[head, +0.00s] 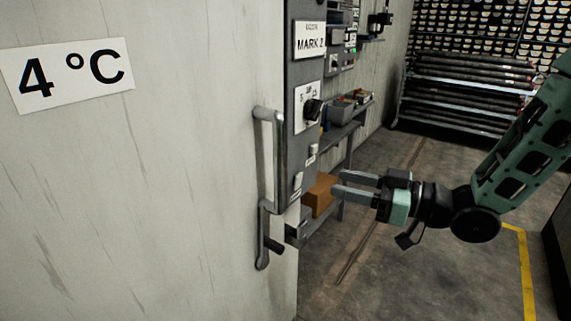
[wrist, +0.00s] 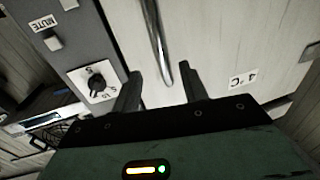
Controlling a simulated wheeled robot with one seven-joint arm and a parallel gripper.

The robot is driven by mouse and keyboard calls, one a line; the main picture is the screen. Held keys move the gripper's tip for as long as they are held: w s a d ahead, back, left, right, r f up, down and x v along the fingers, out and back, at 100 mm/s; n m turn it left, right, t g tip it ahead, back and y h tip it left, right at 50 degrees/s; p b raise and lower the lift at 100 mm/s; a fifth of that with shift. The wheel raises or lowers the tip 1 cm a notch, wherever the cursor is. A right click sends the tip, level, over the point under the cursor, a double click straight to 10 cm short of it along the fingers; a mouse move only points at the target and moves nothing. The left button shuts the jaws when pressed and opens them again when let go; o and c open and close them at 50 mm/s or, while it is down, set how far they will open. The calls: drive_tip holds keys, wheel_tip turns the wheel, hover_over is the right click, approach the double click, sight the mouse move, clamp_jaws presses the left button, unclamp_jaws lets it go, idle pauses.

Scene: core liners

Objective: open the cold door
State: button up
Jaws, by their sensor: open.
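The cold door (head: 150,190) is a pale, scuffed panel with a "4 °C" sign (head: 67,75), filling the left of the head view. A vertical metal bar handle (head: 279,160) stands at its right edge, with a smaller lever (head: 263,235) below it. My gripper (head: 338,184) is open and empty, to the right of the handle and apart from it, its fingers pointing left. In the wrist view the fingers (wrist: 160,88) point toward the door (wrist: 225,40), and the bar handle (wrist: 157,40) shows just beyond and between them.
A grey control panel (head: 309,60) with a black knob (head: 313,109) stands beside the door edge. A shelf with bins (head: 350,105) and a brown box (head: 318,195) are behind it. Racks of tubes (head: 465,85) stand at the back. The floor (head: 400,270) is clear.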

sight(279, 169)
drive_tip(key=p+x, duration=0.3)
drive_tip(key=x, duration=1.1)
drive_tip(key=shift+a, duration=0.4)
clamp_jaws()
